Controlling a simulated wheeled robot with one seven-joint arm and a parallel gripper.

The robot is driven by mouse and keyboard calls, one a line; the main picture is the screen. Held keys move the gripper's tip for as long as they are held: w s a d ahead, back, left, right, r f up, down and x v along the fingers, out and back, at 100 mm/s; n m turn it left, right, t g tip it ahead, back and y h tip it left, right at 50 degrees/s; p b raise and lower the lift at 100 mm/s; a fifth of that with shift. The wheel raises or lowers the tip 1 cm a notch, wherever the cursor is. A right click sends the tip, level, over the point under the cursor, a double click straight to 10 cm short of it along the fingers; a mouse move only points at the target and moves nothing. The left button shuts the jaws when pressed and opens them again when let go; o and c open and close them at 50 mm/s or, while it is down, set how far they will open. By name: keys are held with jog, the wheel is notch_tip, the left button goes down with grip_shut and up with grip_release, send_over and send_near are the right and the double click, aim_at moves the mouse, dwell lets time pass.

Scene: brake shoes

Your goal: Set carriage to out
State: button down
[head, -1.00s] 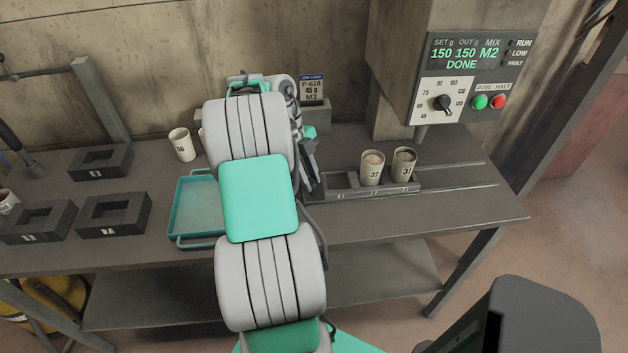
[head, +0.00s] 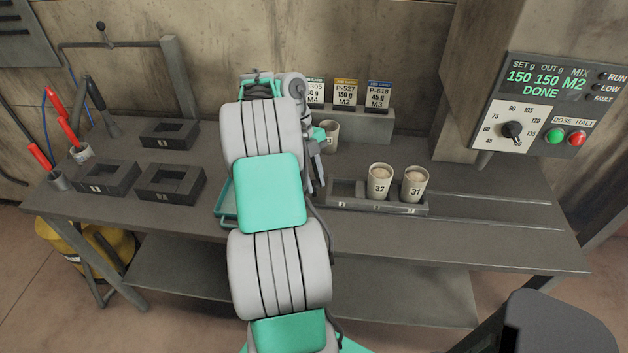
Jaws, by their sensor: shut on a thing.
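The carriage (head: 401,208) is a dark grey slotted tray on rails on the bench. Cup 32 (head: 380,183) and cup 31 (head: 414,185) stand upright in it, each with tan contents; its left slot looks empty. My gripper (head: 318,172) is at the carriage's left end, shut on the carriage, though the exact grip is partly hidden by my arm. The carriage stands left of the dispenser nozzle (head: 483,159), with bare rails (head: 490,200) to its right. The dispenser panel (head: 560,95) reads 150, 150, M2, DONE.
Another cup (head: 331,133) stands behind my gripper, below the label cards (head: 345,93). A teal tray (head: 227,215) is mostly hidden behind my arm. Several dark square blocks (head: 172,180) lie at left. Red-handled tools (head: 57,180) stand at far left. The bench's right part is clear.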

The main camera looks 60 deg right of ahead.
jog(key=shift+w, duration=0.1)
jog(key=c, duration=1.2)
grip_release()
jog(key=shift+w+a, duration=0.1)
jog(key=p+v, duration=0.7)
jog(key=shift+w+r, duration=0.1)
jog(key=shift+r, duration=0.25)
